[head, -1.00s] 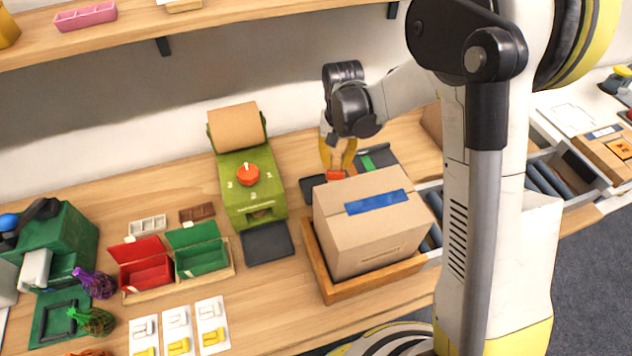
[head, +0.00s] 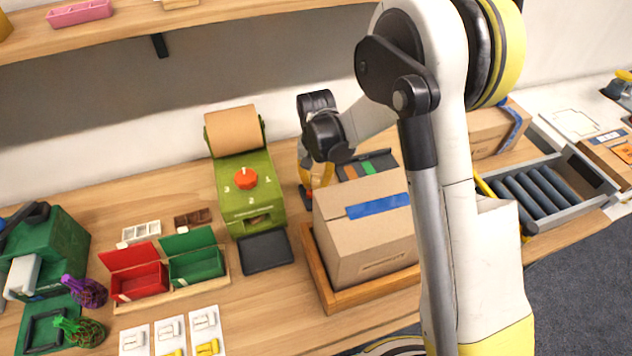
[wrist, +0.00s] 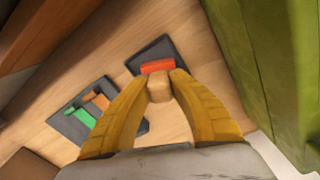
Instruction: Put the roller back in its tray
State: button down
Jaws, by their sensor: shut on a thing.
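The roller has a red-orange head (wrist: 157,66) and a tan handle (wrist: 159,88). My gripper (wrist: 160,87) is shut on the handle. In the wrist view the red head overlaps a small dark tray (wrist: 140,66); I cannot tell whether it touches the tray or hangs above it. In the head view my gripper (head: 316,184) points down at the back of the table, between the green machine and the cardboard box. The box hides part of the spot below, and the roller is hardly visible there.
A dark tray with green and orange pieces (head: 343,173) lies right of my gripper and also shows in the wrist view (wrist: 70,127). The green machine (head: 250,190) stands close on the left. A cardboard box (head: 362,235) in a wooden tray (head: 325,287) stands in front.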

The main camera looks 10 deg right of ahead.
jog(key=shift+f+b, duration=0.5)
jog(key=shift+f, duration=0.1)
jog(key=c, duration=1.3)
grip_release()
jog(key=shift+r, duration=0.15)
notch_tip(320, 180, up, 13)
jog(key=p, duration=0.5)
jog(key=s+d+r+t, duration=0.1)
jog(key=s+d+r, duration=0.2)
jog(key=s+r, duration=0.1)
jog(key=s+d+r+n+t, duration=0.1)
jog(key=s+d+r+t, duration=0.1)
jog(key=s+r, duration=0.3)
jog(key=s+d+r+t, duration=0.1)
jog(key=s+d+r, duration=0.2)
jog(key=s+r, duration=0.2)
jog(key=shift+d+r+t, duration=0.3)
jog(key=shift+d, duration=0.1)
jog(key=s+d, duration=0.1)
jog(key=s, duration=0.1)
jog(key=s+t, duration=0.1)
jog(key=s, duration=0.1)
jog(key=s+d+n+t, duration=0.1)
jog(key=s, duration=0.2)
jog(key=shift+d, duration=0.3)
jog(key=shift+s+d+f+t, duration=0.15)
jog(key=shift+s+t, duration=0.15)
jog(key=shift+s, duration=0.05)
